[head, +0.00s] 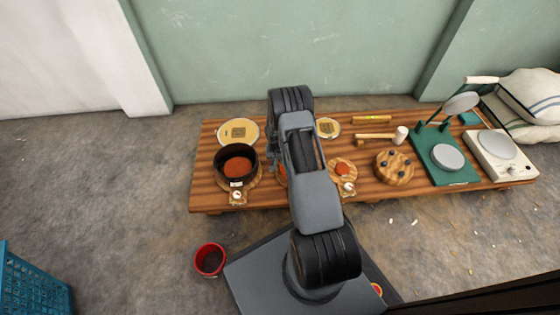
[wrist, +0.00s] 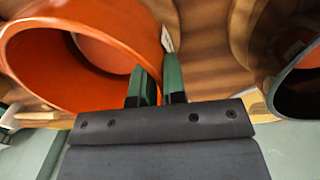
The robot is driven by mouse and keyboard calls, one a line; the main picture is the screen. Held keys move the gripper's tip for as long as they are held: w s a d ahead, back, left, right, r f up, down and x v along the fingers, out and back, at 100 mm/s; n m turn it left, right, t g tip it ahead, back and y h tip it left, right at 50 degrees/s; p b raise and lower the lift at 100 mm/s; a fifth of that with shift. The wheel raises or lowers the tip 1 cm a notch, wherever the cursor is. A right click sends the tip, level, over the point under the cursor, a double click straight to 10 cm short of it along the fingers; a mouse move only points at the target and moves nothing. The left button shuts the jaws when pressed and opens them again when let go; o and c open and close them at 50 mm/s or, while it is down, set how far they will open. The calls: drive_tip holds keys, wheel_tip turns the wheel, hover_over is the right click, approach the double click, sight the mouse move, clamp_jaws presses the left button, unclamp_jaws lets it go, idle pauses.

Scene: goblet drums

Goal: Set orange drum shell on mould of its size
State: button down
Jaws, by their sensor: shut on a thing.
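The orange drum shell (wrist: 40,75) fills the upper left of the wrist view, its wide round mouth facing the camera. My gripper (wrist: 160,72) is shut on the shell's wall, one green finger on each side of it. A rounded orange-red form shows inside the shell; I cannot tell whether it is a mould. In the head view my arm hides the gripper and most of the shell; a sliver of orange shows beside the arm. A small orange-red mould (head: 342,169) stands on a wooden disc to the right. A black shell (head: 222,164) stands around an orange-red mould (head: 238,167) at the left.
The wooden bench (head: 208,187) also carries two pale yellow dishes (head: 225,129), a mallet (head: 375,136), a knobbed wooden disc (head: 393,168), a green press (head: 437,172) and a white scale (head: 497,152). A red bucket (head: 210,260) stands on the floor. The black shell is close by at right in the wrist view.

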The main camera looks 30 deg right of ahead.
drive_tip(key=shift+f, duration=0.25)
idle(0.4)
drive_tip(key=c, duration=1.1)
unclamp_jaws()
wheel_tip(320, 180, up, 14)
drive_tip(key=p, duration=0.5)
drive_tip(key=shift+w+a, duration=0.3)
drive_tip(key=shift+a, duration=0.15)
drive_tip(key=shift+f, duration=0.1)
